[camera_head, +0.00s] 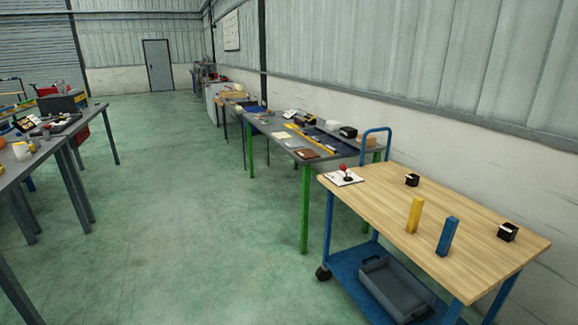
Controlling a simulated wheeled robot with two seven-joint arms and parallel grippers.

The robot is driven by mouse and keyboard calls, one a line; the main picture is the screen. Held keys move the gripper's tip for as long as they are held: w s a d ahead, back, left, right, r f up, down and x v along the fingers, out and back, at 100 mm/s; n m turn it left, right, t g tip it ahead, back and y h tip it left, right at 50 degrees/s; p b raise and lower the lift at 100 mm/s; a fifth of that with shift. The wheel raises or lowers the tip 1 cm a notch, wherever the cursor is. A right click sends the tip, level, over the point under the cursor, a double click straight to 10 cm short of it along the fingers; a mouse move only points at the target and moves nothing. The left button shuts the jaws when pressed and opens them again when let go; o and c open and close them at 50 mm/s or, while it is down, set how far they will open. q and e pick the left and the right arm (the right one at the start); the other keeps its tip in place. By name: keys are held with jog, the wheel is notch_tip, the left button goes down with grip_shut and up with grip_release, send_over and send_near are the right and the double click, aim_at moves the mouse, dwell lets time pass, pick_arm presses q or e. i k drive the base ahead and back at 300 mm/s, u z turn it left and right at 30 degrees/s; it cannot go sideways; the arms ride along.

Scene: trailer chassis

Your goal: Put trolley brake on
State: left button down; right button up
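The trolley has a wooden top (385,205), a blue frame and a blue push handle (376,132) at its far end. It stands at the right, close to the wall. A small lever with a red knob (344,168) is mounted on a white plate at the far left corner of the top. I cannot tell the lever's setting from here. One dark caster wheel (323,273) shows under the far left leg; the other wheels are hidden or out of frame. Neither of my grippers is in view.
A yellow block (414,215), a blue block (447,236) and two small black holders (412,180) (508,232) stand on the trolley top. A grey tray (397,290) lies on its lower shelf. Cluttered workbenches stand beyond the trolley and at left. Green floor (190,220) between is clear.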

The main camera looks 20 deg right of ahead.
aim_at(342, 167)
jog(key=i, duration=1.05)
jog(key=z, duration=0.9)
jog(key=i, duration=0.75)
jog(key=z, duration=1.1)
jog(key=i, duration=0.25)
jog(key=z, duration=0.3)
